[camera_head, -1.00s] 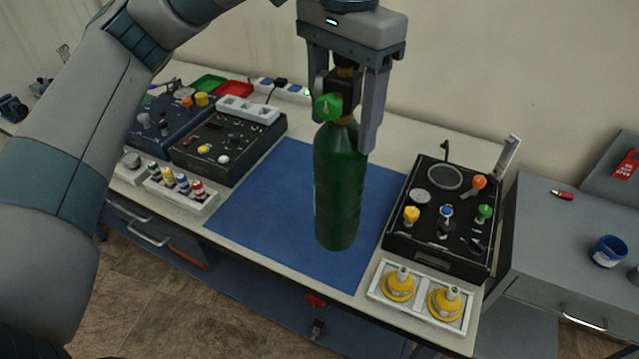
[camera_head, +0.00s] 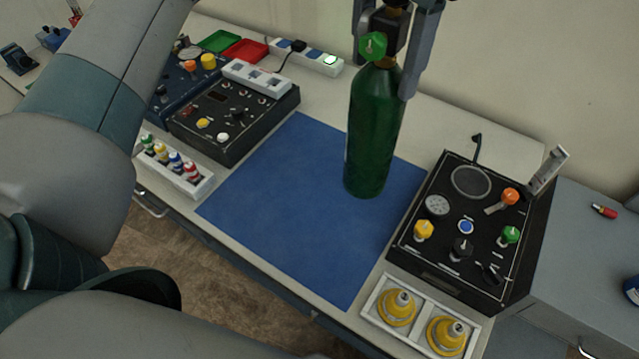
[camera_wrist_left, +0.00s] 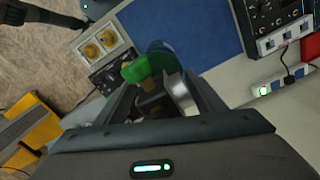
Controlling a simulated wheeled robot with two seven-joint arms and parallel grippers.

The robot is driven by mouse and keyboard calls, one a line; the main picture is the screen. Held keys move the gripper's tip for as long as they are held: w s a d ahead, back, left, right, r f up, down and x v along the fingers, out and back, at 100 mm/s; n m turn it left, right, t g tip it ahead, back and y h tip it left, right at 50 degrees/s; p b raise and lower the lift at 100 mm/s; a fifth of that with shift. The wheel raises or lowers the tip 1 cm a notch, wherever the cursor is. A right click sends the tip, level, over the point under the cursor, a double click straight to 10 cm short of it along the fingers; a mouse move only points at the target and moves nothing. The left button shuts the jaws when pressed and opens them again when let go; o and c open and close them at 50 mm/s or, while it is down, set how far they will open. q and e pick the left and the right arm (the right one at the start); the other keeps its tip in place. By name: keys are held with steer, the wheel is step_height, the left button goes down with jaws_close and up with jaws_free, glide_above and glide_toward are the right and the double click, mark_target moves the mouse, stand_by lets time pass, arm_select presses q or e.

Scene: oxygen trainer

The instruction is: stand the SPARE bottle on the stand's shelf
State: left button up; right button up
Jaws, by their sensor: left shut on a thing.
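A green bottle (camera_head: 374,135) with a dark valve and a green knob hangs upright in my left gripper (camera_head: 399,62), over the far part of the blue mat (camera_head: 290,220). The left gripper is shut on the bottle's valve end; its upper part is cut off by the top edge of the head view. In the left wrist view the bottle's green knob (camera_wrist_left: 136,70) shows between the fingers. I cannot see whether the bottle touches the mat. No label reading SPARE can be made out. The stand and its shelf are not recognisable in view. My right gripper is not in view.
A black control panel (camera_head: 440,215) stands right of the mat, with a white tray (camera_head: 373,307) of yellow parts before it. Another black panel (camera_head: 240,110) and a rack of small bottles (camera_head: 203,188) stand left. Red (camera_head: 245,50) and green trays lie behind. The front of the mat is clear.

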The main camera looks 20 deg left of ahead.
arm_select(q)
steer(key=shift+r, duration=0.15)
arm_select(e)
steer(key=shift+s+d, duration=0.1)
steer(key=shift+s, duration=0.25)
arm_select(q)
steer(key=shift+a, duration=0.1)
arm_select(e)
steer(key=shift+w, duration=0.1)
arm_select(q)
steer(key=shift+s+a+f+p, duration=0.1)
steer(key=shift+a+f+p, duration=0.25)
steer(key=shift+a, duration=0.15)
jaws_close()
steer(key=s+a+f+p, duration=0.1)
steer(key=a+f+p, duration=0.3)
steer(key=a, duration=0.6)
step_height(320, 180, down, 2)
steer(key=shift+s+a+f, duration=0.2)
steer(key=shift+s, duration=0.05)
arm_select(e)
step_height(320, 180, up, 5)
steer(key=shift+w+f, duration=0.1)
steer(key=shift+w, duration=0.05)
